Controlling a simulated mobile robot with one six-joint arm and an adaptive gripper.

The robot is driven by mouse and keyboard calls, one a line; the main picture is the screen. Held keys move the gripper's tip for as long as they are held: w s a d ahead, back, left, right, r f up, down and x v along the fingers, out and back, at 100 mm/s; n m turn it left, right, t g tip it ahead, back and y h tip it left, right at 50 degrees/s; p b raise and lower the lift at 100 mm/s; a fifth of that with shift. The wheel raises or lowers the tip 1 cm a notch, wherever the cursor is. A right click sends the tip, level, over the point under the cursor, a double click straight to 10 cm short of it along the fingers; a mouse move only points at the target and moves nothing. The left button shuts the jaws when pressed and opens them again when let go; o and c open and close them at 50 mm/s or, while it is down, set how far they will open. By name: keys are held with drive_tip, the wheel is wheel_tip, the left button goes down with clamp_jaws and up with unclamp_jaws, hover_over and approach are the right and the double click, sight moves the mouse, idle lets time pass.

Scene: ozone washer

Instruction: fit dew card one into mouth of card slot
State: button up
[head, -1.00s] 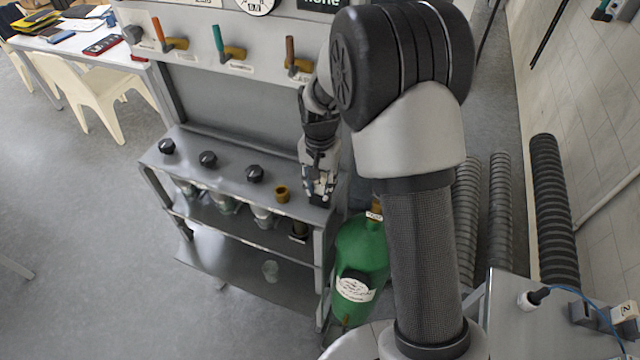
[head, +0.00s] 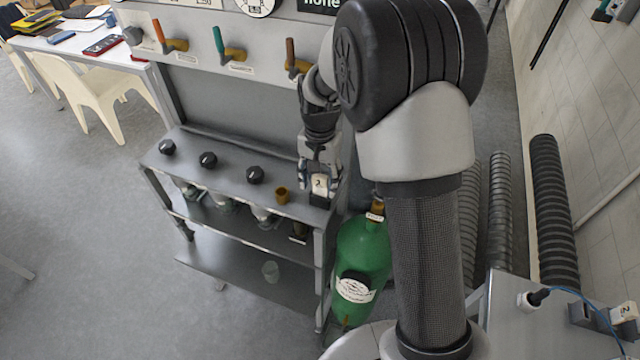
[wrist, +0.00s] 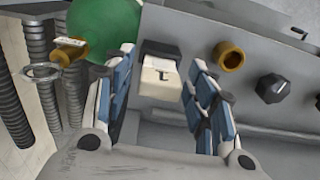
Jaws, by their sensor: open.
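A white card (head: 319,184) with a dark mark stands at the right end of the grey bench, at a dark block that looks like the card slot (head: 320,201). In the wrist view the card (wrist: 159,80) shows between the fingers, with the dark block (wrist: 161,49) at its far end. The card appears to be in the slot's mouth; how deep it sits I cannot tell. My gripper (head: 318,173) is open around the card, with a gap on each side in the wrist view (wrist: 162,58). The mark is too small to read surely.
A brass ring (head: 282,194) and several black knobs (head: 255,174) line the bench top to the left. A green tank (head: 361,262) stands beside the bench's right end. Another white card (head: 624,312) marked 2 sits at the far right.

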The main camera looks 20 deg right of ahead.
wheel_tip(320, 180, up, 9)
drive_tip(key=shift+r+p, duration=0.15)
drive_tip(key=shift+p, duration=0.35)
drive_tip(key=s+r+n+t, duration=0.1)
drive_tip(key=s+r+n, duration=0.1)
drive_tip(key=s+r, duration=0.5)
drive_tip(key=s+r+n+t, duration=0.1)
drive_tip(key=s+r+n, duration=0.1)
drive_tip(key=s, duration=0.8)
drive_tip(key=s+r+n+t, duration=0.2)
drive_tip(key=s+n, duration=0.1)
drive_tip(key=s, duration=0.7)
drive_tip(key=shift+s+t, duration=0.3)
drive_tip(key=shift+s, duration=0.1)
wheel_tip(320, 180, down, 12)
drive_tip(key=b, duration=1.1)
drive_tip(key=shift+r+b, duration=0.25)
drive_tip(key=shift+b, duration=0.1)
